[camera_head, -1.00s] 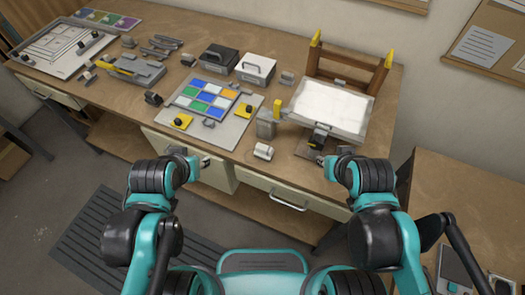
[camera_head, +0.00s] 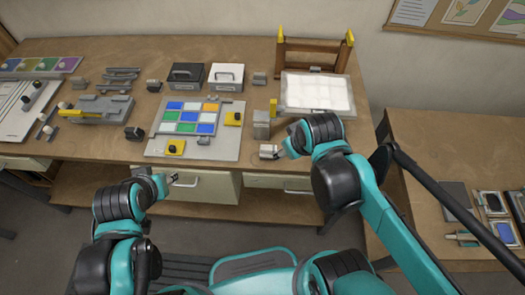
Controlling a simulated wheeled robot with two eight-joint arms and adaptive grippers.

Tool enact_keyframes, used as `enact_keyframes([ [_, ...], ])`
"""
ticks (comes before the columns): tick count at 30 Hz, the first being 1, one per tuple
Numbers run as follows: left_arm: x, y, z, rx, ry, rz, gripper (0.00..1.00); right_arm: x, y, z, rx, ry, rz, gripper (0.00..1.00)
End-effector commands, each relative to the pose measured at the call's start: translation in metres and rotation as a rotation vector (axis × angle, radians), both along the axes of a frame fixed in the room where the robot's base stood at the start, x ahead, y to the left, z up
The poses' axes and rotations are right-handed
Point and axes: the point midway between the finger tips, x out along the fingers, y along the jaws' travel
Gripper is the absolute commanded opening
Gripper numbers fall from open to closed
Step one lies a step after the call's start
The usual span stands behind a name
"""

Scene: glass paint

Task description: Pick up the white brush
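I cannot clearly pick out a white brush. A small tool with a pale part (camera_head: 462,238) lies on the side bench at the right, too small to identify as the brush. A short whitish cylinder (camera_head: 267,151) sits at the front edge of the main bench. My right gripper (camera_head: 281,152) is right beside this cylinder, and I cannot tell whether they touch. Its fingers are too small and overlapped to read. My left gripper (camera_head: 174,178) hangs in front of the bench edge, away from the objects, its finger opening unclear.
The main bench holds a board with coloured glass squares (camera_head: 193,120), a black box (camera_head: 186,75), a white box (camera_head: 226,76) and a white panel tray (camera_head: 318,93). The side bench (camera_head: 425,150) is largely bare, with small trays (camera_head: 490,203) at its right.

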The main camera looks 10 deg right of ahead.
Motion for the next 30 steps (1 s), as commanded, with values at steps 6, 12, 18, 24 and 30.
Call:
enact_keyframes([
  [6, 0.0, 0.0, 0.013, 0.0, 0.0, 0.0, 0.38, 0.016, 0.006, 0.004, -0.069, 0.082, 0.164, 0.6],
  [12, 0.0, 0.0, 0.027, 0.0, 0.0, 0.0, 0.38, 0.035, 0.013, 0.002, -0.14, 0.188, 0.382, 0.6],
  [18, 0.0, 0.0, 0.047, 0.0, 0.0, 0.0, 0.38, 0.059, 0.026, -0.012, -0.209, 0.331, 0.711, 0.6],
  [24, 0.0, 0.0, 0.055, 0.0, 0.0, 0.0, 0.38, 0.068, 0.032, -0.028, -0.229, 0.408, 0.911, 0.6],
  [30, 0.0, 0.0, 0.049, 0.0, 0.0, 0.0, 0.38, 0.07, 0.034, -0.046, -0.232, 0.42, 0.948, 0.6],
])
